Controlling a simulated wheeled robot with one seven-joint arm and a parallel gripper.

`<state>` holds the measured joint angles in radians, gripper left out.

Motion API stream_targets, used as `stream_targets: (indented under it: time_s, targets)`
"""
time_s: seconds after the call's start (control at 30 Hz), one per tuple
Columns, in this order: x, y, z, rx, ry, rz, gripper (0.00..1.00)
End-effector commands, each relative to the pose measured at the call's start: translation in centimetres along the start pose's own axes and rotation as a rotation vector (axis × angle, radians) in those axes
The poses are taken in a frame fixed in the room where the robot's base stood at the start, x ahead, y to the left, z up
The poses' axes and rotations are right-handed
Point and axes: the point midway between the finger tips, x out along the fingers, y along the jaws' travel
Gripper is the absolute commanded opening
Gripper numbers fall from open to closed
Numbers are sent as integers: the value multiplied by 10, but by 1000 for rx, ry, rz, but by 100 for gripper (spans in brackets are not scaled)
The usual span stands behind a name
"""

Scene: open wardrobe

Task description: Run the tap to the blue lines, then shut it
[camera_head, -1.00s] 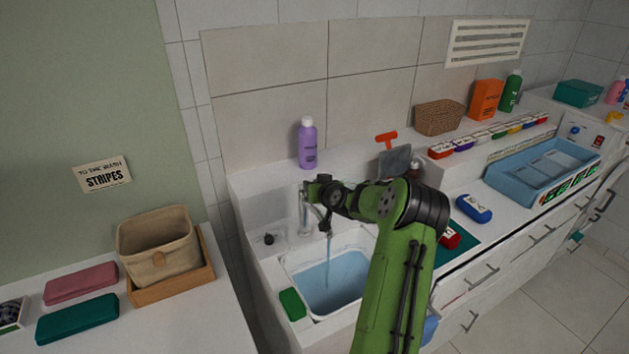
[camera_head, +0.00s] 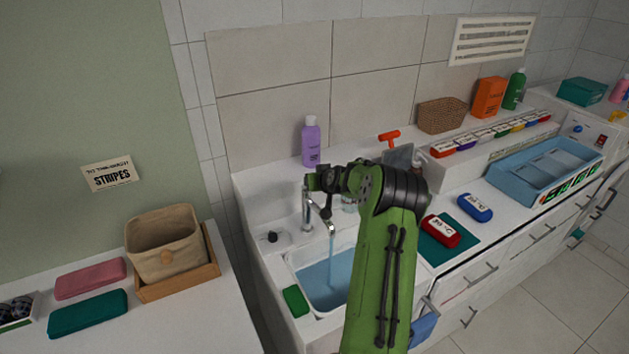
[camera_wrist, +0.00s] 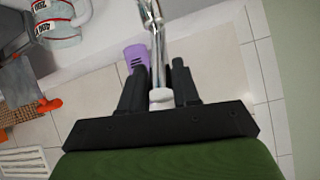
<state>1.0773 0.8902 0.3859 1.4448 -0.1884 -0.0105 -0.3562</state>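The chrome tap (camera_head: 307,212) stands at the back of the sink (camera_head: 292,262), and a stream of water (camera_head: 331,258) runs from its spout. Blue-tinted water (camera_head: 318,285) lies in the basin; my arm hides its right part. I cannot make out blue lines. My gripper (camera_head: 316,182) is at the top of the tap. In the wrist view its two dark fingers (camera_wrist: 159,82) stand apart on either side of the tap's white end piece (camera_wrist: 161,98). I cannot tell whether they press on it.
A purple bottle (camera_head: 311,142) stands on the ledge behind the tap. A green block (camera_head: 295,301) lies on the sink's front-left rim. A red item (camera_head: 440,231) and a blue item (camera_head: 474,207) lie right of the sink. A banded clear vessel (camera_wrist: 62,22) shows in the wrist view.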

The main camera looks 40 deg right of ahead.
Motion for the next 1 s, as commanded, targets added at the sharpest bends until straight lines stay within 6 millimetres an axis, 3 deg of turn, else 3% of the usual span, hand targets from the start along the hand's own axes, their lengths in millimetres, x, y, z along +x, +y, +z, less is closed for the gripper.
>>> stream_targets:
  time_s: [0.1,0.37,0.47,0.8,1.0]
  targets:
    - [0,0,0,0,1,0,48]
    - [-1,0,-1,0,3,-1,48]
    - [-11,0,-1,-2,4,1,48]
    - [-103,2,0,-2,5,5,48]
    - [-146,1,0,0,3,2,48]
